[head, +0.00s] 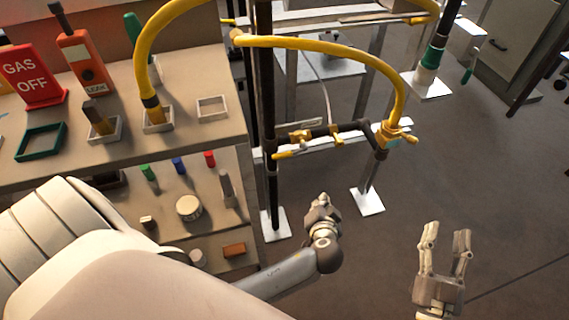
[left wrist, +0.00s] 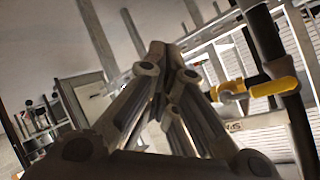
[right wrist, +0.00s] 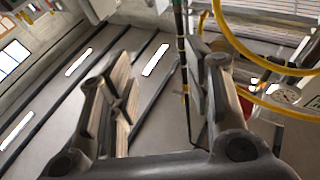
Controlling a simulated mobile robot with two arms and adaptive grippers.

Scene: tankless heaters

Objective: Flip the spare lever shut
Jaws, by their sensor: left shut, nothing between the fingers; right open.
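A brass valve (head: 300,136) with a yellow lever (head: 285,155) sits on the dark horizontal pipe below the yellow hose. I cannot tell for sure that this is the spare lever. A yellow lever (left wrist: 272,88) also shows in the left wrist view, beside a dark pipe and right of the fingers. My left gripper (head: 322,201) is shut and empty, below and right of the lever and apart from it. My right gripper (head: 446,240) is open and empty over the floor at the lower right. Its fingers (right wrist: 160,90) stand apart in the right wrist view.
A yellow hose (head: 330,44) arches to a brass fitting (head: 395,135) right of the valve. The shelf unit (head: 225,130) at left bears a red GAS OFF sign (head: 30,75), an orange leak detector (head: 83,62) and small trays.

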